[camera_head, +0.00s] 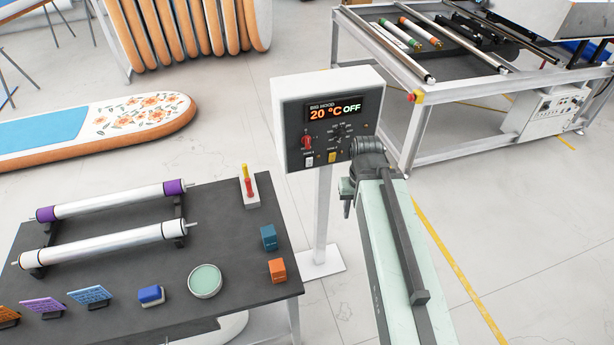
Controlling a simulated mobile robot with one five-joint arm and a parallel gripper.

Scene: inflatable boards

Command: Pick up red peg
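A red peg (249,187) stands upright in a small white block (252,202) at the back right of the dark table. A yellow peg (244,171) stands just behind it in the same block. My gripper (347,207) hangs at the end of my pale green arm, to the right of the block and apart from it. It is seen partly from behind the arm, and the gap between its fingers cannot be made out. The red peg is in plain view and not touched by the gripper.
A control box (327,120) on a white post stands close by my gripper. The table (225,235) carries white rollers (117,242), a teal box (268,237), an orange box (277,270), a blue block (151,295) and a round green-topped dish (205,281). A metal-framed machine (425,140) stands at the right.

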